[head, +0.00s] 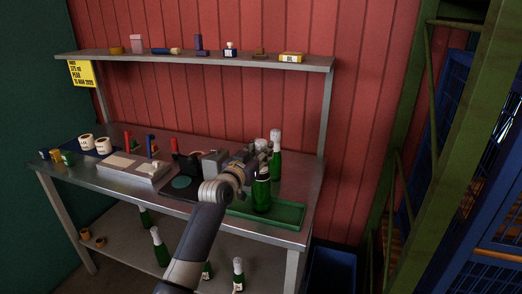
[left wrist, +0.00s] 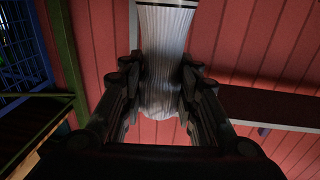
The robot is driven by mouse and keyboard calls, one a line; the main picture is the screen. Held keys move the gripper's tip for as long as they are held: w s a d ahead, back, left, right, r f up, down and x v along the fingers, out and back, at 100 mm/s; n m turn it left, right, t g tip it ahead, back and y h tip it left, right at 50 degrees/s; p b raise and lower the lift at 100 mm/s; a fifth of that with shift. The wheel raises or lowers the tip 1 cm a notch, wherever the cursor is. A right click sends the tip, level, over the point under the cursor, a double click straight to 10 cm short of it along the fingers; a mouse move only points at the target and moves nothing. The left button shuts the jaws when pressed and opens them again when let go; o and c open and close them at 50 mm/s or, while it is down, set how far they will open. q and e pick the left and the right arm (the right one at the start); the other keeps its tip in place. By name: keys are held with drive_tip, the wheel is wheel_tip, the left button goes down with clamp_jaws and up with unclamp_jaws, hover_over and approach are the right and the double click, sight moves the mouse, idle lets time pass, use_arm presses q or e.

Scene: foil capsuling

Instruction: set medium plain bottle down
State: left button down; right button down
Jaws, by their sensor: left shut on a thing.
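The medium plain bottle (head: 275,164) is green with a pale foil-covered neck and no visible label; it looks upright over the right rear of the bench. My left gripper (head: 266,147) is beside its neck, partly hidden by its own wrist. In the left wrist view my gripper (left wrist: 160,85) is closed around the pleated silver foil (left wrist: 162,60). The bottle's base is partly hidden, so I cannot tell whether it touches the bench. My right gripper is not in view.
Another green bottle (head: 262,195) stands in the green tray (head: 289,213), in front of the held one. A grey block (head: 215,162) is left of my gripper. The shelf (head: 220,61) overhangs the back. Bottles (head: 159,247) stand below. The tray's right part is clear.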

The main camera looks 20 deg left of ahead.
use_arm(q)
drive_tip(key=c, duration=1.2)
unclamp_jaws()
drive_tip(key=shift+s+r, duration=0.1)
drive_tip(key=s+a+b, duration=0.2)
drive_tip(key=s, duration=0.9)
drive_tip(key=shift+s, duration=0.4)
